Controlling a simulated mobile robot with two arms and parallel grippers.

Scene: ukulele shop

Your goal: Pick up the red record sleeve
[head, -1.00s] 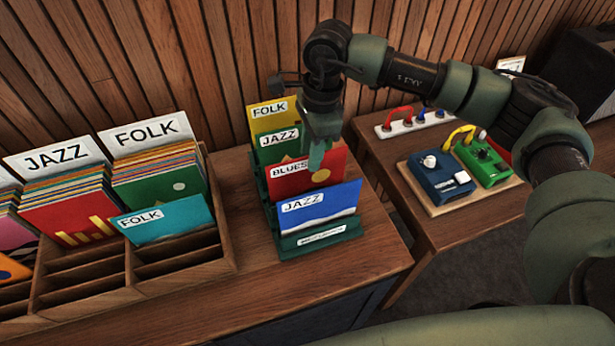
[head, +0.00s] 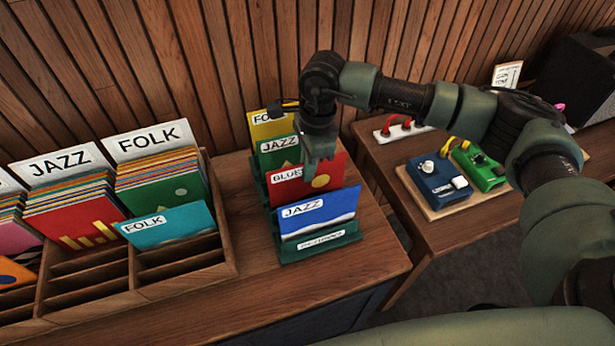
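The red record sleeve (head: 334,171), labelled BLUES with an orange disc on it, stands in a green rack (head: 320,251). It is behind a blue JAZZ sleeve (head: 318,214) and in front of a green JAZZ sleeve (head: 279,156). The blue sleeve hides its lower part. My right gripper (head: 317,172) points down at the red sleeve's top edge, with a finger overlapping its face and part of its label. The gap between the fingers is not clear, so I cannot tell whether they grip it. My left gripper is not in view.
A wooden bin (head: 185,283) at left holds several sleeves, including another red one (head: 75,216) with yellow bars. A yellow FOLK sleeve (head: 266,119) stands at the rack's back. Pedals (head: 438,181) sit on a side table at right. A slatted wall is behind.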

